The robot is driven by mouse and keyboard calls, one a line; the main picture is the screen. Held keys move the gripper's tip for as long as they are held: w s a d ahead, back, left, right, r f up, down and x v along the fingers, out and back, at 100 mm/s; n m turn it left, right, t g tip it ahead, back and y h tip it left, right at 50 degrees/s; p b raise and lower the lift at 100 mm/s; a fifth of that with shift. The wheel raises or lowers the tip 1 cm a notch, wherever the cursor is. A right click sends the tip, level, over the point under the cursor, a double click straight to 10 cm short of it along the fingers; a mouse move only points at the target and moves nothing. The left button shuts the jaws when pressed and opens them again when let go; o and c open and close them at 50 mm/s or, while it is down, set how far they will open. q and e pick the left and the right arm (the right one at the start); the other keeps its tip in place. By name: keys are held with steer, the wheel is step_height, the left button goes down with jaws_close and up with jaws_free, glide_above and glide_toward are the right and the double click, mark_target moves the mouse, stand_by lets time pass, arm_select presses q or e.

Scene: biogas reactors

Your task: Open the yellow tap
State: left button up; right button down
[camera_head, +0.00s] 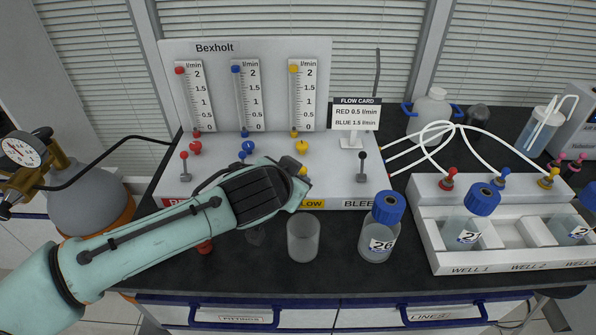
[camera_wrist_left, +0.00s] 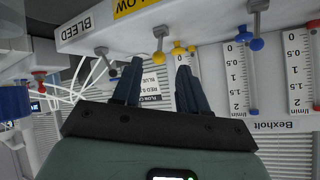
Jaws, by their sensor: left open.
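The yellow tap (camera_wrist_left: 158,58) has a grey lever with a yellow ball end, seen in the upside-down left wrist view. It hangs from the panel beside the YELLOW label. In the head view only a small yellow part of the tap (camera_head: 303,171) shows past my gripper. My left gripper (camera_head: 296,183) is in front of the panel, its fingers pointing at the tap. In the left wrist view the open fingers (camera_wrist_left: 160,68) stand on either side of the ball in the picture. Whether they touch it, I cannot tell. My right gripper is in neither view.
The red tap (camera_head: 184,156) stands left and the bleed tap (camera_head: 362,165) right. The yellow valve knob (camera_head: 301,147) sits behind. The blue tap (camera_wrist_left: 257,44) is close by. A clear beaker (camera_head: 303,240) and bottle 26 (camera_head: 380,230) stand in front of the panel.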

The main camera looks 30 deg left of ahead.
arm_select(q)
steer(key=shift+p+v, duration=0.3)
steer(key=shift+v, duration=1.9)
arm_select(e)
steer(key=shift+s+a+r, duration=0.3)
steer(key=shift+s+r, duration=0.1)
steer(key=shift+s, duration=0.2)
